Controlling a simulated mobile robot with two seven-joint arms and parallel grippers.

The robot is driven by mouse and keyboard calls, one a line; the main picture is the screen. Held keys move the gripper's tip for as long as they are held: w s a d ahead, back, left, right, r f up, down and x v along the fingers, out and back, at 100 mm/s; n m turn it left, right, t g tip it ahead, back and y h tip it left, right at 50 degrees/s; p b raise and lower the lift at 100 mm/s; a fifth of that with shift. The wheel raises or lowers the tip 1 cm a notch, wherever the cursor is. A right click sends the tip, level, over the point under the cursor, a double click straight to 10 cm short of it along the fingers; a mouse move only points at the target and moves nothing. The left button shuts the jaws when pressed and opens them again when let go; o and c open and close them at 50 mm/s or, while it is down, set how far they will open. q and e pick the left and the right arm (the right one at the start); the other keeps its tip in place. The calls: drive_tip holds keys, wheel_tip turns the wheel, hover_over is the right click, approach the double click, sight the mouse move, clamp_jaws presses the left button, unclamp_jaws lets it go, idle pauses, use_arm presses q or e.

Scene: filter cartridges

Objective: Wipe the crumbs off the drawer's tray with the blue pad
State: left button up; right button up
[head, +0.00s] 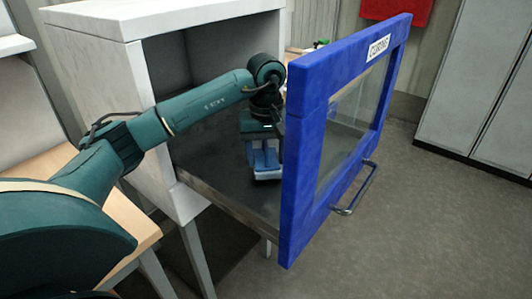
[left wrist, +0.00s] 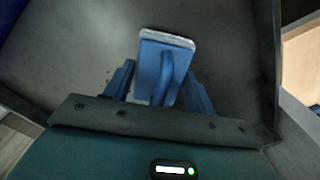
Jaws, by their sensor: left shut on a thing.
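The drawer with its blue front (head: 304,150) is pulled out of the white cabinet, and its dark grey tray (head: 215,165) is exposed. My left gripper (head: 265,150) reaches down over the tray, close behind the blue front. It is shut on the handle of the blue pad (head: 267,174), whose pale underside is at or just above the tray surface; I cannot tell if it touches. In the left wrist view the pad (left wrist: 160,62) sits between the fingers. A few small dark crumbs (left wrist: 107,72) show on the tray beside the left finger. My right gripper is not in view.
The blue front has a window, a label and a metal handle (head: 356,190). The white cabinet (head: 165,30) encloses the tray's inner end. A wooden surface (head: 135,235) lies at lower left. Grey lockers (head: 480,90) stand at right, with open floor before them.

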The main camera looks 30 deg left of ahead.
use_arm(q)
drive_tip(key=shift+f+b, duration=0.4)
drive_tip(key=shift+f, duration=0.2)
